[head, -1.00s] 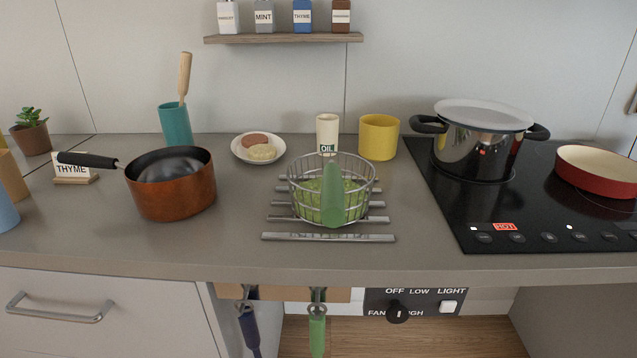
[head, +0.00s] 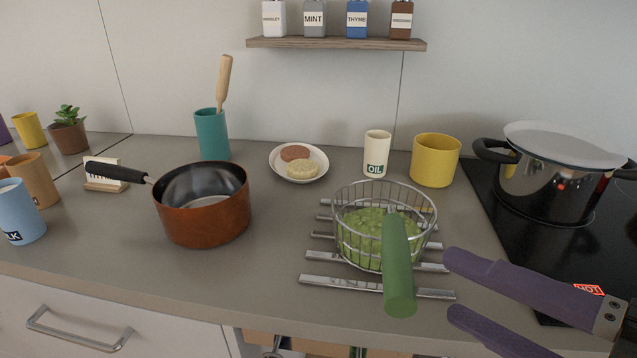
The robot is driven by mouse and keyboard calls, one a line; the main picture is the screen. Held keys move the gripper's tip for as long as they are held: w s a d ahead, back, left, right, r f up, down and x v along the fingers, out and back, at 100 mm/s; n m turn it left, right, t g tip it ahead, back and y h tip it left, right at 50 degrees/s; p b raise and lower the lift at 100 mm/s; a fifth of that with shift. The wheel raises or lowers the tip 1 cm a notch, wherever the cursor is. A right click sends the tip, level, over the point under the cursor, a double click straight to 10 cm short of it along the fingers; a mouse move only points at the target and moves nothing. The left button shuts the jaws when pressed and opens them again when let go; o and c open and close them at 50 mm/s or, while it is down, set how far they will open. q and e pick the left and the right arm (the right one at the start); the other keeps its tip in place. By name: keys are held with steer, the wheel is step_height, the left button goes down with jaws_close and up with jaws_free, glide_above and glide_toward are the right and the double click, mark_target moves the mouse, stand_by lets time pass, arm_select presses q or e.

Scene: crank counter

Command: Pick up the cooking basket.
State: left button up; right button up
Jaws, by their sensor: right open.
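The cooking basket (head: 357,243) is a round wire basket with green food in it. It stands on a metal bar rack (head: 330,282) on the counter. Its green handle (head: 398,265) points toward me, with its end over the rack's front bar. My right gripper (head: 452,286) has purple fingers and comes in from the right. It is open and empty, its fingertips a little right of the handle and apart from it. My left gripper is not in view.
A copper pan (head: 203,220) stands left of the basket. Behind are an oil bottle (head: 376,155), a yellow pot (head: 435,162) and a plate (head: 313,170). A lidded steel pot (head: 545,185) sits on the black cooktop (head: 490,205), which shows a lit HOT sign (head: 588,290).

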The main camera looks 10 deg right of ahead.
mark_target(394, 239)
steer(key=shift+m+t, duration=0.5)
steer(key=shift+m, duration=0.1)
steer(key=shift+w+d+p+x, duration=0.15)
steer(key=shift+d+p+x, duration=0.15)
steer(key=shift+x, duration=1.4)
steer(key=shift+w+d+p+x, duration=0.1)
steer(key=shift+d+p+x, duration=0.2)
steer(key=shift+x, duration=1.45)
steer(key=shift+w+d+p+x, duration=0.15)
steer(key=shift+p+x, duration=0.2)
steer(key=shift+x, duration=1.35)
steer(key=shift+f, duration=0.1)
jaws_close()
